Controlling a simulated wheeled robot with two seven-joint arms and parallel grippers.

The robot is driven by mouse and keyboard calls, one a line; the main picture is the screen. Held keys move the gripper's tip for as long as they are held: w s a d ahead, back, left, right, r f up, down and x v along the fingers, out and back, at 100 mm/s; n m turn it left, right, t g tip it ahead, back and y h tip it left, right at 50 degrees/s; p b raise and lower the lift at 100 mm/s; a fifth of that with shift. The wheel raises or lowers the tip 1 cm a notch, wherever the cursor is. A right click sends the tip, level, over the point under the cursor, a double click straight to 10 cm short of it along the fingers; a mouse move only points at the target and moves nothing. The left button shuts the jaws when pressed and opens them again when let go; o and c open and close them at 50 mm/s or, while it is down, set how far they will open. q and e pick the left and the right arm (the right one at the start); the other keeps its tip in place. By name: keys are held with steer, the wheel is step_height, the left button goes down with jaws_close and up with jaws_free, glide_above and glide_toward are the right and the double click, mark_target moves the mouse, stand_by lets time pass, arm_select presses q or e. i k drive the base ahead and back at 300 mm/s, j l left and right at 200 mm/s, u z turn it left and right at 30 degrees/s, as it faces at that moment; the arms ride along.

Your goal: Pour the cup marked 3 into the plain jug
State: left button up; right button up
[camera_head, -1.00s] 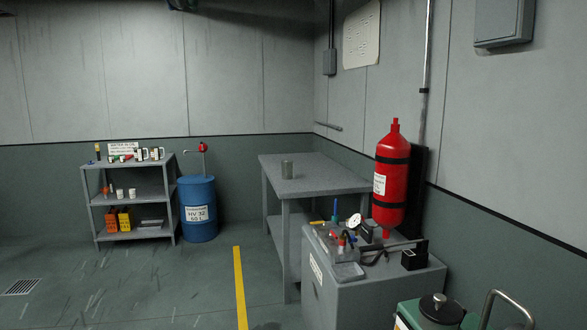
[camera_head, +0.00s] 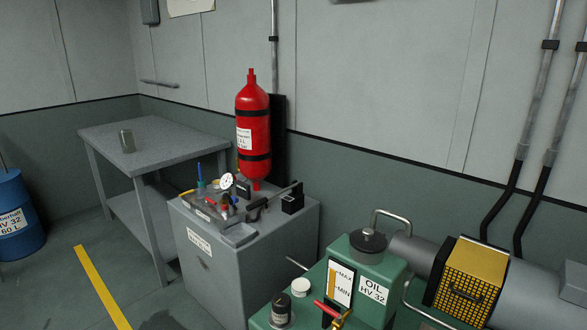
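A plain grey cylindrical vessel (camera_head: 127,141) stands upright on the grey table at the left. It may be the plain jug, but it is too small to tell, and its contents do not show. I can make out no cup marked 3 in this view. Neither of my grippers is in view.
The grey table (camera_head: 165,133) stands against the wall, a blue drum (camera_head: 15,225) at the left edge. A grey cabinet (camera_head: 255,275) carries a gauge and tools before a red cylinder (camera_head: 253,125). A green oil tank (camera_head: 375,265) fills the lower right. Floor is clear around the yellow line (camera_head: 102,287).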

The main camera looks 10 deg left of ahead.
mark_target(127, 138)
steer(key=i+j, duration=0.1)
steer(key=j, duration=0.35)
steer(key=i+j, duration=0.15)
steer(key=j, duration=0.25)
steer(key=i+j, duration=0.1)
steer(key=j, duration=0.35)
steer(key=i+j, duration=0.1)
steer(key=j, duration=0.3)
steer(key=i+j, duration=0.15)
steer(key=j, duration=0.25)
steer(key=i+j, duration=0.2)
steer(key=j, duration=0.2)
steer(key=i+j, duration=0.15)
steer(key=j, duration=0.25)
steer(key=i+j, duration=0.15)
steer(key=j, duration=0.2)
steer(key=i+j, duration=0.3)
steer(key=j, duration=0.15)
steer(key=i+j, duration=0.3)
steer(key=j, duration=0.15)
steer(key=i+j, duration=0.3)
steer(key=j, duration=0.15)
